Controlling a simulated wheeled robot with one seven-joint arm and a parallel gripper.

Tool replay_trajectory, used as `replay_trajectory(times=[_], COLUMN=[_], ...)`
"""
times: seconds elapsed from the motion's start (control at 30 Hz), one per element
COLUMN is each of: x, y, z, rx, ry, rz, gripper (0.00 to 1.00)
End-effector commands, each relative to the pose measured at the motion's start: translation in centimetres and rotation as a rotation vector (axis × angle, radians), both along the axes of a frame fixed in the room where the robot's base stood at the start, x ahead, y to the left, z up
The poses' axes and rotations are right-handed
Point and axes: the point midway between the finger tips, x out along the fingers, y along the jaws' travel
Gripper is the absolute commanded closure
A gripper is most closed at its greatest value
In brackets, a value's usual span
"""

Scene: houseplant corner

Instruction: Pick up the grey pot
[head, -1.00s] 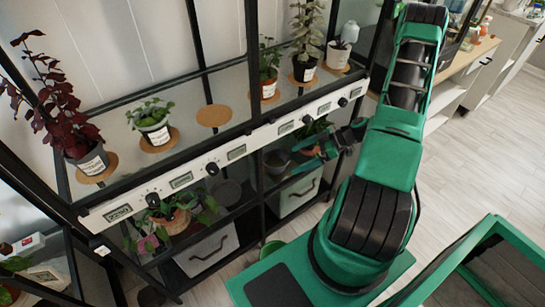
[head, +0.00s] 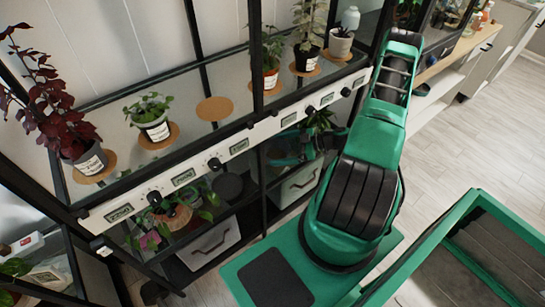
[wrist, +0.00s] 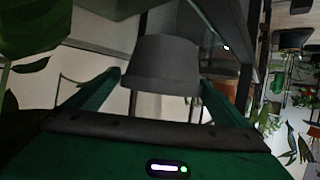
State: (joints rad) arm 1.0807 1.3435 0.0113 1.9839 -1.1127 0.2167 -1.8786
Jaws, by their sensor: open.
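The grey pot (wrist: 163,62) shows in the wrist view, straight ahead between the two green fingers of my gripper (wrist: 161,82). In the head view my gripper (head: 296,147) reaches into the lower shelf, below the panel with knobs. The pot is largely hidden there by the gripper and the shelf frame.
A leafy plant (head: 320,119) stands beside my gripper on the lower shelf. A storage box (head: 298,184) sits below. A panel with knobs (head: 240,145) and black posts border the opening. Several labelled potted plants stand on the upper shelf.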

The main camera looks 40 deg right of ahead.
Motion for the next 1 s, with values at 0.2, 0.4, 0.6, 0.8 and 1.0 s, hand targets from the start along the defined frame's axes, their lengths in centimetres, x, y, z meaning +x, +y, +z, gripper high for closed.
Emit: replay_trajectory(times=[0.2,0.4,0.6,0.8,1.0], x=[1.2,2.9,3.2,3.2,3.2], y=[1.6,3.5,3.7,3.7,3.8], z=[-0.4,-1.3,-1.5,-1.5,-1.4], rx=[0.003,0.002,0.001,0.001,0.001], ry=[-0.001,-0.001,0.0,0.0,-0.001], rz=[0.002,0.003,0.001,0.001,0.002], gripper=[0.0,0.0,0.0,0.31,0.42])
